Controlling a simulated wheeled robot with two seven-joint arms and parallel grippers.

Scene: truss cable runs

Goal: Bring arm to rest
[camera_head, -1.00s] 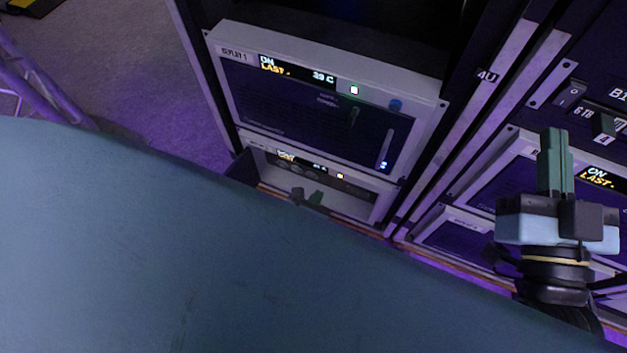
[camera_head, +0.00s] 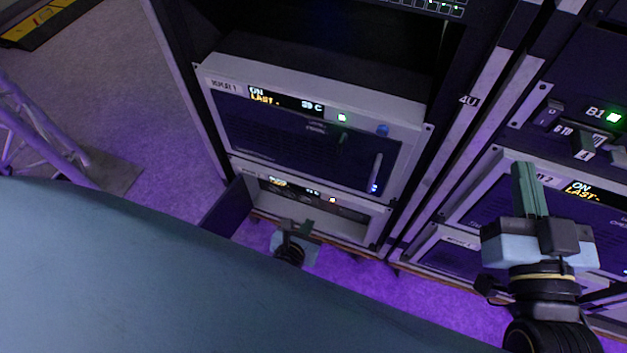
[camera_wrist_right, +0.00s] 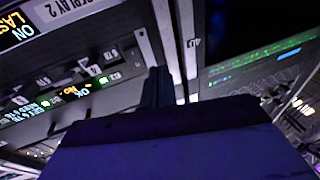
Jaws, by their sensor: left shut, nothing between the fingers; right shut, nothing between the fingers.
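My right gripper (camera_head: 529,190) is at the right of the head view, in front of the right rack's units. Its green fingers are shut together, point up in the picture and hold nothing. In the right wrist view its fingers (camera_wrist_right: 157,86) also show closed, with rack panels on both sides. My left gripper (camera_head: 305,228) is low in the middle of the head view, in front of the lower left rack unit. It is shut and empty. It is small and partly hidden by my large blue-green body part across the bottom.
A white-framed rack unit (camera_head: 300,75) with a lit display sits in the left rack, above a lower unit (camera_head: 325,217). Another unit (camera_head: 500,172) is behind my right gripper. A truss (camera_head: 40,140) stands at left. Floor (camera_head: 150,75) is open there.

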